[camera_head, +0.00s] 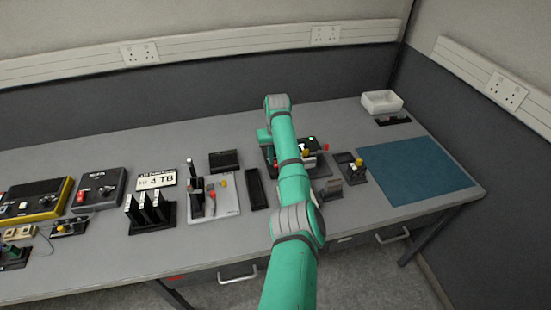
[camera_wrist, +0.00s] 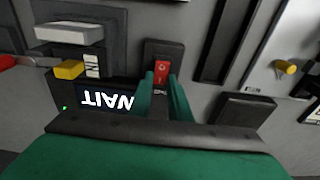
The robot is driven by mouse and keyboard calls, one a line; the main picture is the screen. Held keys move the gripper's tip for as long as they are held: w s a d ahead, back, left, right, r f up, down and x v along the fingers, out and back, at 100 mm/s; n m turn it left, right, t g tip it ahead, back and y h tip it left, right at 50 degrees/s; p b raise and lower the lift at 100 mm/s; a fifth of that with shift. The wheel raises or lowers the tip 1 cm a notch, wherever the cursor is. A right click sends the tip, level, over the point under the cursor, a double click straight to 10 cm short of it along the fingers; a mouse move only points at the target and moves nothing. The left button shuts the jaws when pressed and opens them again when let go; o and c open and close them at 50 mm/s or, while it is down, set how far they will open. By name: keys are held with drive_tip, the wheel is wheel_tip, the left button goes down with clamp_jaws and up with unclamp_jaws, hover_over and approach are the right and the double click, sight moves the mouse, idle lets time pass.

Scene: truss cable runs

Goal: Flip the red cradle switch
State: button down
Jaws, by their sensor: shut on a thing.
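The red switch (camera_wrist: 162,70) sits on a dark block in the wrist view. My gripper (camera_wrist: 160,80) has its two green fingers closed in on either side of it, with the red face showing between the fingertips. A screen (camera_wrist: 105,101) reading WAIT, upside down in this view, is just left of the fingers, with a small green light at its far left.
In the wrist view, a yellow block (camera_wrist: 68,70) and a red lever end (camera_wrist: 6,62) lie left of the screen. In the head view, a drive rack (camera_head: 152,212) and a grey switch panel (camera_head: 228,205) stand left of my arm. A blue mat (camera_head: 412,172) lies clear at right.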

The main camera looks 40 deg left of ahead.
drive_tip(key=shift+w+a+r+h, duration=0.1)
drive_tip(key=shift+w+h, duration=0.15)
drive_tip(key=shift+h, duration=0.15)
drive_tip(key=shift+g, duration=0.3)
drive_tip(key=c, duration=1.8)
unclamp_jaws()
drive_tip(key=shift+o, duration=0.8)
drive_tip(key=shift+s, duration=0.15)
wheel_tip(320, 180, up, 11)
drive_tip(key=shift+f, duration=0.2)
